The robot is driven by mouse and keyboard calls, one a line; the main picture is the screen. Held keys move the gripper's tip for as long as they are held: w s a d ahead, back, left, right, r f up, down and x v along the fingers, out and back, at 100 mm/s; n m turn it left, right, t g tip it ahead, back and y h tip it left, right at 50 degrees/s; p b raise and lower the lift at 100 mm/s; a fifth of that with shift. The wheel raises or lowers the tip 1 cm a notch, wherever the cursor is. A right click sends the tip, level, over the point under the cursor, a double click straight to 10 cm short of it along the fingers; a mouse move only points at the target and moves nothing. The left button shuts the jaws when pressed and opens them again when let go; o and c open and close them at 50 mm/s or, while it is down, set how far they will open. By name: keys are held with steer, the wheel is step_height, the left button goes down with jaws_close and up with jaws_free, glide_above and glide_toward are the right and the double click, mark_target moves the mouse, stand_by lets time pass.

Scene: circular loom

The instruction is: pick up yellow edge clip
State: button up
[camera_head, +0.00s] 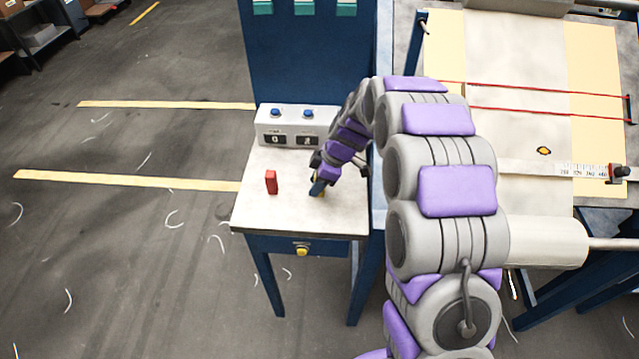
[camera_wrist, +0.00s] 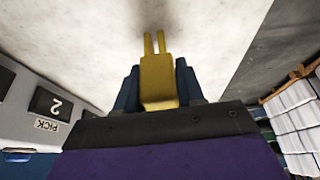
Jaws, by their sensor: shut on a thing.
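The yellow edge clip (camera_wrist: 158,80) shows in the wrist view, a small block with two thin prongs pointing away from my gripper. My gripper (camera_wrist: 158,88) is shut on it, with a blue finger on each side of the clip. In the head view my gripper (camera_head: 318,187) is low over the white table (camera_head: 253,213), to the right of its middle. I cannot tell whether the prongs touch the tabletop.
A red block (camera_head: 271,181) stands upright on the table, left of my gripper. A grey box (camera_head: 297,126) with two blue buttons and number displays stands at the table's back. A loom panel with red cords (camera_head: 550,93) is at the right. The table's front left is clear.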

steer(key=shift+a+r, duration=0.15)
steer(key=shift+s+r+p, duration=0.1)
steer(key=shift+r+p, duration=0.6)
steer(key=shift+r, duration=1.05)
steer(key=s+d+p, duration=0.1)
steer(key=s+d, duration=0.3)
steer(key=s, duration=0.3)
steer(key=s+d+r+p, duration=0.1)
steer(key=s+d, duration=0.2)
steer(key=s, duration=0.3)
steer(key=shift+s+d+r, duration=0.15)
steer(key=shift+s+d, duration=0.25)
